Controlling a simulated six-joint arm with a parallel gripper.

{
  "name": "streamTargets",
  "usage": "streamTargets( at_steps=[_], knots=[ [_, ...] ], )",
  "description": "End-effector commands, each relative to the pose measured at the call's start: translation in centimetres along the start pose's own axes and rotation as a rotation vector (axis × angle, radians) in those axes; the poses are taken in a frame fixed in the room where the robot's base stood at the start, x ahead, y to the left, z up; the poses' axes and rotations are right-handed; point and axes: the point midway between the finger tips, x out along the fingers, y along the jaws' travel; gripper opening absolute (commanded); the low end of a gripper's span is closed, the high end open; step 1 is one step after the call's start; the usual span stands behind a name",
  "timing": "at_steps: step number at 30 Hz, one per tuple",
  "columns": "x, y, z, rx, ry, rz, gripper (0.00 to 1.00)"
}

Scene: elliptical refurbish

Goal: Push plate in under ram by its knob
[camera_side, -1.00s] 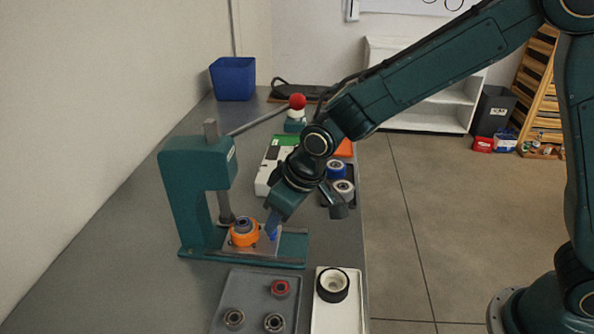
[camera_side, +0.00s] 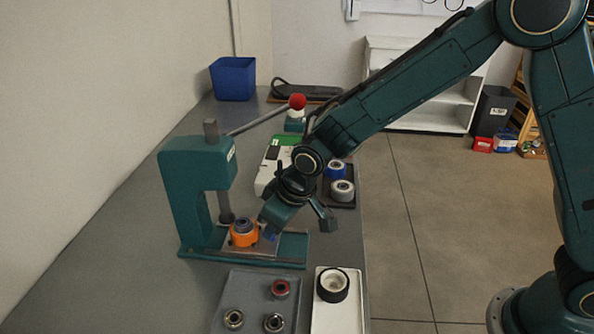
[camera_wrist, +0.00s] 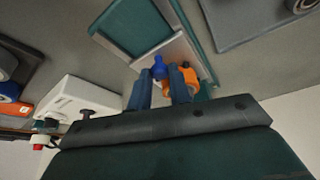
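The flat metal plate (camera_side: 264,246) lies on the base of the green press (camera_side: 196,165), with an orange ring-shaped part (camera_side: 244,239) on it. The ram (camera_side: 225,205) hangs behind and slightly left of that part. The blue knob (camera_wrist: 160,67) shows at my fingertips in the wrist view; in the side view my fingers mostly hide it. My gripper (camera_wrist: 161,76) points down at the plate's right side. Its two fingers stand apart, one on each side of the knob. I cannot tell whether they touch it. The right finger partly covers the orange part (camera_wrist: 192,78).
A grey tray (camera_side: 255,300) with several small parts and a white tray (camera_side: 324,318) with a black-rimmed wheel stand in front of the press. The red-balled lever (camera_side: 297,101) reaches back right. A white box (camera_side: 268,176) and a dark tray with rollers (camera_side: 343,190) stand behind my gripper.

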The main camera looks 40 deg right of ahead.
Motion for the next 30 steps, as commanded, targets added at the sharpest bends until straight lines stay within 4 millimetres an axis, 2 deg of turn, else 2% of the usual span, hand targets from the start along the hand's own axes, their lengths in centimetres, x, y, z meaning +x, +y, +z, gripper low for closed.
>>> streamTargets(
  at_steps=[8, 18, 28, 29, 30],
  knots=[
    [0.1, -0.1, -0.4, -0.001, 0.001, 0.0, 0.0],
    [1.2, -1.3, -2.9, 0.0, 0.002, 0.0, 0.0],
    [1.3, -1.5, -3.3, -0.001, 0.007, -0.002, 0.0],
    [1.3, -1.5, -3.4, -0.001, 0.008, -0.003, 0.21],
    [1.3, -1.5, -3.4, -0.001, 0.009, -0.003, 0.29]
  ],
)
